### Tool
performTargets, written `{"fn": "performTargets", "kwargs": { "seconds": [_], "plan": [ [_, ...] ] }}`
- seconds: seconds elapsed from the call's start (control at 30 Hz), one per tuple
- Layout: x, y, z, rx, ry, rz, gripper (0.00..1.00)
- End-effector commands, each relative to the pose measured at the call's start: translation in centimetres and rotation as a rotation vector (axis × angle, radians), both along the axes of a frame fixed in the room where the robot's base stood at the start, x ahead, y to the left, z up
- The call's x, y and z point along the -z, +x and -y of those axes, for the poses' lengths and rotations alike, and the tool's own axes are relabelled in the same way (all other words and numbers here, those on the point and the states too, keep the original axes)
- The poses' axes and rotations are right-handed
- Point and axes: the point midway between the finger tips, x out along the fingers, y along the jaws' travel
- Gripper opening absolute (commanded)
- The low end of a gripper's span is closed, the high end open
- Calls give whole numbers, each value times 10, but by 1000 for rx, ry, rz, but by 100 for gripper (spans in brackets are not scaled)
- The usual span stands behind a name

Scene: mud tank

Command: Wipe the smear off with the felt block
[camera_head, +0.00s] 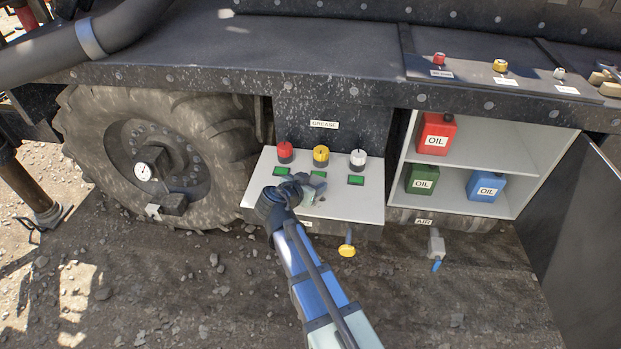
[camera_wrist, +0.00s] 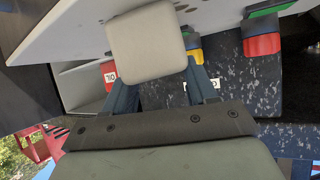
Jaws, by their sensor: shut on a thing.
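The felt block (camera_wrist: 148,42) is pale beige with rounded corners. It is held between the dark blue fingers of my gripper (camera_wrist: 158,72) in the wrist view. In the head view my gripper (camera_head: 303,186) is over the light grey sloping panel (camera_head: 352,200), below its knobs, and hides part of it. I cannot tell whether the block touches the panel. A small dark mark (camera_head: 322,198) shows on the panel just right of my gripper; I cannot tell whether it is the smear. No smear is clear in the wrist view.
Red (camera_head: 285,152), yellow (camera_head: 321,156) and white (camera_head: 357,159) knobs stand along the panel's back edge, with green labels before them. A large tyre (camera_head: 160,140) is at left. A shelf (camera_head: 500,150) with oil cans is at right. A yellow-ended fitting (camera_head: 347,249) hangs below the panel.

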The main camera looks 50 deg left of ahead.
Motion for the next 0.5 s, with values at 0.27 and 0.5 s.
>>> {"fn": "performTargets", "kwargs": {
  "seconds": [0.27,0.5],
  "plan": [
    [0,-13,13,0,-1,-7,0],
    [-2,-21,21,-3,2,-5,0]
  ]
}}
